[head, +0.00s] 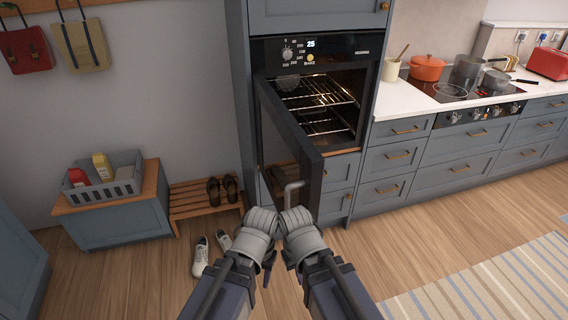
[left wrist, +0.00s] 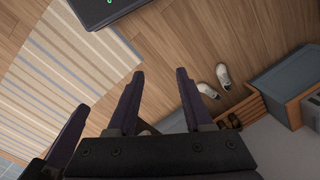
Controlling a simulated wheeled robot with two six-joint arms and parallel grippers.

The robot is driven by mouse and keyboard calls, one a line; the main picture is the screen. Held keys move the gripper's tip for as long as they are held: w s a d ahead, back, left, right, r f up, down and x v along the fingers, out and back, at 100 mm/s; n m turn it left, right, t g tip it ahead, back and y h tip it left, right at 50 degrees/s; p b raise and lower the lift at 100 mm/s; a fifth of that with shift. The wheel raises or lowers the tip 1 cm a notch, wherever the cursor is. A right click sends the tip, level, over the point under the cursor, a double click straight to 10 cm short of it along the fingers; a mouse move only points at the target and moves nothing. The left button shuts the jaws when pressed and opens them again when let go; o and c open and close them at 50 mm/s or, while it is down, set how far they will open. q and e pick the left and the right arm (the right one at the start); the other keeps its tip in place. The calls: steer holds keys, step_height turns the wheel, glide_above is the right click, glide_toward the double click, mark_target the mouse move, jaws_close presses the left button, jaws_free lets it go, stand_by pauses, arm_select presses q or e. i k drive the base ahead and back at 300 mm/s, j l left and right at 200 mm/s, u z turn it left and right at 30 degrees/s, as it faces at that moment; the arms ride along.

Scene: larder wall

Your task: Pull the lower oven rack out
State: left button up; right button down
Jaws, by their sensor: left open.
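The oven (head: 315,48) is built into a tall blue cabinet. Its dark door (head: 278,135) is swung open towards me, hinged at the left. The upper rack (head: 318,100) and the lower rack (head: 322,127) are inside the lit cavity; the door hides their left parts. My left gripper (head: 268,268) is low in front of the door, apart from the racks. In the left wrist view its two fingers (left wrist: 160,90) are spread with nothing between them. My right arm is beside it; the opening of its gripper cannot be made out.
A grey bent handle (head: 292,188) sticks out from the door. Drawers (head: 390,160) and a counter with pots (head: 427,68) stand to the right. A shoe bench (head: 190,203) and shoes (head: 201,255) are at the left. The floor right of my arms is clear up to a striped rug (head: 500,285).

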mark_target(342, 130)
steer(key=i+l+z, duration=0.2)
steer(key=l+z, duration=0.2)
steer(key=i+l+z, duration=0.2)
steer(key=l+z, duration=0.15)
steer(key=i+l+u, duration=0.3)
steer(key=i+l, duration=0.2)
steer(key=l, duration=0.15)
steer(key=i+l+u, duration=0.4)
